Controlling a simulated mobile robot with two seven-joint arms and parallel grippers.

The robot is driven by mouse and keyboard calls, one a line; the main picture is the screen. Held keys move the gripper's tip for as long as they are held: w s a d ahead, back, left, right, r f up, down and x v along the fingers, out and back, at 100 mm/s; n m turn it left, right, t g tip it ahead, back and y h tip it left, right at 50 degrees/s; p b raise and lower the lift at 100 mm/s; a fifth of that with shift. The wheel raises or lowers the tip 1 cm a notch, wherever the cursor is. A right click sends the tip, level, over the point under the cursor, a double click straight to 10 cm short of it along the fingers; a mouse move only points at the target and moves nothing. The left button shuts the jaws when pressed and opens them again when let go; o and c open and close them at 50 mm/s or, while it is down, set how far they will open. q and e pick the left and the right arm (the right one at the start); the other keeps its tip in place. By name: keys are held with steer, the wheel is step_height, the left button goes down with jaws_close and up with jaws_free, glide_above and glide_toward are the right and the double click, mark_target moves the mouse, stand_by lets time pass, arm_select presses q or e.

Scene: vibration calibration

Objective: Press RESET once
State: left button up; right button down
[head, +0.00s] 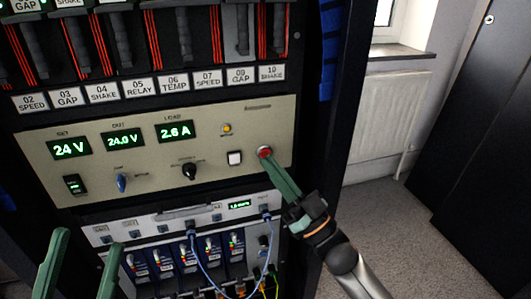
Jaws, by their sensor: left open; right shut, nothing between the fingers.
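The beige power supply panel (140,190) is set in the rack. Near its right end are a round red button (265,151) and a square white button (235,158). Their small labels are too blurred to read, so I cannot tell which is RESET. My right gripper (270,161) is shut and empty, its tip at the lower edge of the red button. I cannot tell whether it touches or presses it. My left gripper (88,240) is open and empty at the lower left, in front of the lower rack, away from the buttons.
The panel also has an amber lamp (227,129), a black knob (190,171), a blue knob (122,182) and a rocker switch (75,185). Displays show 24 V, 24.0 V and 2.6 A. Below, a blue cable (199,262) loops across modules. Floor (385,235) is clear at right.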

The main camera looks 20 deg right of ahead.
steer(key=shift+w, duration=0.25)
steer(key=shift+w, duration=0.35)
stand_by(0.7)
steer(key=shift+s, duration=0.15)
steer(key=shift+s+p, duration=0.45)
steer(key=shift+s, duration=0.2)
steer(key=s+p, duration=0.2)
steer(key=s, duration=0.3)
steer(key=shift+d, duration=0.1)
stand_by(0.3)
stand_by(0.5)
